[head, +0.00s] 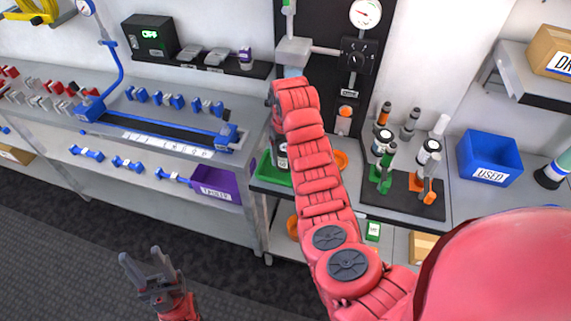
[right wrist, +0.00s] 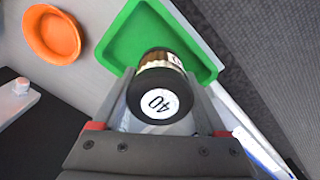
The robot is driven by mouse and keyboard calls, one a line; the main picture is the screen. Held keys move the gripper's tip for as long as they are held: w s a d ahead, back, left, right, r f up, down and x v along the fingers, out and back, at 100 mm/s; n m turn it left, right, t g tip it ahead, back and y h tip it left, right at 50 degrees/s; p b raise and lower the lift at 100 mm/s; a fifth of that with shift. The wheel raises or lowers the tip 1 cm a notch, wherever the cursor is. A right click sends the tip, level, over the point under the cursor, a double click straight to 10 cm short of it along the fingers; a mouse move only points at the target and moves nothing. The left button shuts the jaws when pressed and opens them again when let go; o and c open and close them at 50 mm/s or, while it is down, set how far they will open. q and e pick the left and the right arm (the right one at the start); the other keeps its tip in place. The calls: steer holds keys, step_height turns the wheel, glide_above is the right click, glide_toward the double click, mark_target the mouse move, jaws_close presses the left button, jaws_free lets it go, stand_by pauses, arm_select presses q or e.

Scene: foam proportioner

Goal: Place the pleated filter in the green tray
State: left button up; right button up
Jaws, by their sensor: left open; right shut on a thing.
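The pleated filter (right wrist: 160,100) shows in the right wrist view, with a black end cap, a white label reading 40 and a brown pleated body behind it. My right gripper (right wrist: 162,112) is shut on it. The filter overlaps the green tray (right wrist: 125,38) in this view; I cannot tell whether it touches the tray floor. In the head view the green tray (head: 267,174) is on the bench, partly hidden by my right arm, which also covers most of the right gripper. My left gripper (head: 147,258) is open and empty over the floor at lower left.
An orange bowl (right wrist: 52,35) is beside the green tray. To the right are a dark tool stand (head: 402,195) with bottles and coloured-handled tools, and a blue bin (head: 488,155) marked USED. A purple bin (head: 215,186) is on the left bench's shelf.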

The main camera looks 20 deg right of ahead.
mark_target(285, 161)
steer(key=shift+w+f+p, duration=0.1)
steer(key=shift+f+p, duration=0.3)
steer(key=shift+p, duration=0.4)
step_height(285, 161, down, 2)
steer(key=shift+w+f+p, duration=0.1)
steer(key=shift+f+p, duration=0.1)
steer(key=shift+p, duration=0.25)
steer(key=shift+d+f, duration=0.1)
steer(key=shift+f, duration=0.1)
steer(key=shift+f, duration=0.25)
steer(key=o, duration=1.4)
steer(key=shift+r, duration=0.1)
steer(key=shift+c, duration=0.2)
steer(key=shift+r, duration=0.15)
